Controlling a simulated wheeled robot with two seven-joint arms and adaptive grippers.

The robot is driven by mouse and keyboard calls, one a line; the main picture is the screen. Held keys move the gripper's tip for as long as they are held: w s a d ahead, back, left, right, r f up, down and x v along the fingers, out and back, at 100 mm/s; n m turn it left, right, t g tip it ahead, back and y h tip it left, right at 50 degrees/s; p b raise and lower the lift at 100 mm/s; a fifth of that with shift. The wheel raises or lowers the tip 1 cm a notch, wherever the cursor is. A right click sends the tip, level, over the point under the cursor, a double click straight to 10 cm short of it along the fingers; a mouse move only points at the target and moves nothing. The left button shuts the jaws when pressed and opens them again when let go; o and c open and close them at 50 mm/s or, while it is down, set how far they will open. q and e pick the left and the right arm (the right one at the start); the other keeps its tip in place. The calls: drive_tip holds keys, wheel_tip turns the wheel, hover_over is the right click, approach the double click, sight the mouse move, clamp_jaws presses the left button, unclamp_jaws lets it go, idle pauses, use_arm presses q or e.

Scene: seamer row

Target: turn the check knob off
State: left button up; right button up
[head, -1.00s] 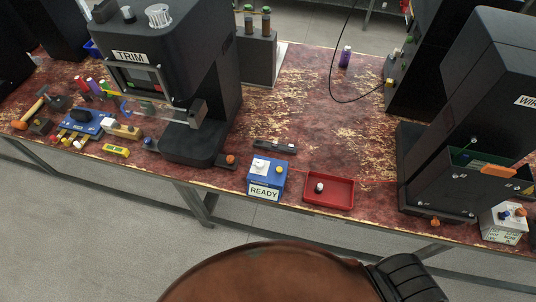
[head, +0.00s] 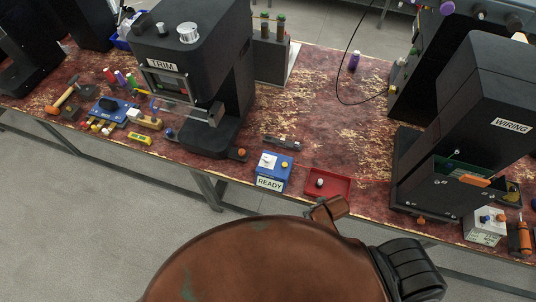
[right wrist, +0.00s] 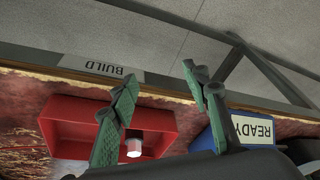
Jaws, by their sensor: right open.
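No label reading CHECK is legible in either view. The blue READY box (head: 273,182) stands near the table's front edge, with a white knob (head: 267,160) and a small yellow button on top. The knob's setting is too small to tell. In the right wrist view, the READY box (right wrist: 252,128) is at the right. My right gripper (right wrist: 159,72) has its two green fingers spread and empty. They appear over the red tray (right wrist: 75,115) and the gap beside the READY box. My left gripper is not in view.
The red tray (head: 340,194) holds a small white-topped item (head: 319,182). The black TRIM machine (head: 210,70) stands left of the box, the WIRING machine (head: 470,110) to the right. A dark bar (head: 284,143) lies behind the box. Worn red tabletop behind the tray is clear.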

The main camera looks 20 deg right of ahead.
drive_tip(key=w+a+r+y, duration=0.1)
drive_tip(key=w+a+r, duration=0.2)
drive_tip(key=w+a, duration=0.45)
wheel_tip(320, 180, up, 14)
drive_tip(key=m+g+h+p, duration=0.2)
drive_tip(key=m+g+p, duration=0.1)
drive_tip(key=m, duration=0.2)
hover_over(268, 158)
wheel_tip(268, 158, down, 8)
drive_tip(key=shift+w+r, duration=0.1)
drive_tip(key=shift+r, duration=0.15)
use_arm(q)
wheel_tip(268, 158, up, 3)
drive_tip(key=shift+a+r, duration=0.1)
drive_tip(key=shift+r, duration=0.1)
use_arm(e)
drive_tip(key=c, duration=1.1)
